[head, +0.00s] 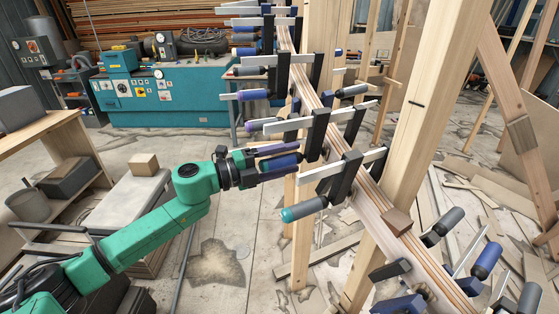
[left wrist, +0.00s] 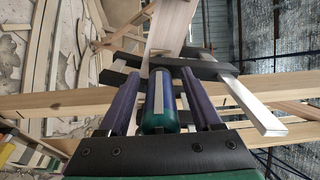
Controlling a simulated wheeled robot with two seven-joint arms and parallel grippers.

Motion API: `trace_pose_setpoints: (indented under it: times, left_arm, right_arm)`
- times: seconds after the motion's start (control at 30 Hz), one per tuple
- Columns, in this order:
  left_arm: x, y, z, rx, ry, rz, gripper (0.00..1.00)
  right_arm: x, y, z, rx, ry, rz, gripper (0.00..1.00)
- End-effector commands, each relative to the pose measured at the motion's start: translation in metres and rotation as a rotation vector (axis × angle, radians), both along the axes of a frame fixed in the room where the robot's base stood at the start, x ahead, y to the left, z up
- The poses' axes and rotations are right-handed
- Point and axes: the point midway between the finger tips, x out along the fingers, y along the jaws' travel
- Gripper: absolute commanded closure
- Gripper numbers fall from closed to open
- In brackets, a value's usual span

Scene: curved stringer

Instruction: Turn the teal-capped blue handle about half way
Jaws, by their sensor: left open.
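The teal-capped blue handle shows in the left wrist view (left wrist: 159,108), with its teal end toward my palm and a pale strip along its body. It is on a clamp whose dark jaw and silver bar (left wrist: 238,98) lie just beyond. My left gripper (left wrist: 160,74) is open, with one purple finger on each side of the handle and narrow gaps visible. In the head view my left gripper (head: 300,158) reaches the clamp row from the left. My right gripper is not in view.
Another handle with a teal end (head: 303,209) is just below my gripper. Several clamps line the curved wooden stringer (head: 345,150), close above and below. A wooden post (head: 425,110) stands to the right. A teal workbench (head: 170,95) is behind. Wood scraps litter the floor.

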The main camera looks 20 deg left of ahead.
Motion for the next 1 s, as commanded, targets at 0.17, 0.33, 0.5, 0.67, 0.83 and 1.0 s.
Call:
trace_pose_setpoints:
  times: [0.17, 0.33, 0.5, 0.67, 0.83, 1.0]
  left_arm:
    - [-0.013, 0.018, -0.009, 0.003, 0.003, 0.003, 0.34]
    - [-0.036, 0.044, -0.012, 0.007, 0.004, 0.001, 0.34]
    - [-0.048, 0.062, -0.010, 0.001, 0.006, 0.004, 0.34]
    - [-0.058, 0.073, -0.007, -0.003, 0.005, -0.001, 0.34]
    - [-0.068, 0.085, -0.007, -0.002, 0.004, 0.000, 0.34]
    - [-0.081, 0.102, -0.002, -0.006, -0.001, -0.002, 0.34]
  right_arm:
    - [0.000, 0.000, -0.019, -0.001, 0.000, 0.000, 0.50]
    - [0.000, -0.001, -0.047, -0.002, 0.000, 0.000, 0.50]
    - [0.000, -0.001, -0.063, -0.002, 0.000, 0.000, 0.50]
    - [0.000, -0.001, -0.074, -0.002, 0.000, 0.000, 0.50]
    - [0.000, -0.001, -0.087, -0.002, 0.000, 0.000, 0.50]
    - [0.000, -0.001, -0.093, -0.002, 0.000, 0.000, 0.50]
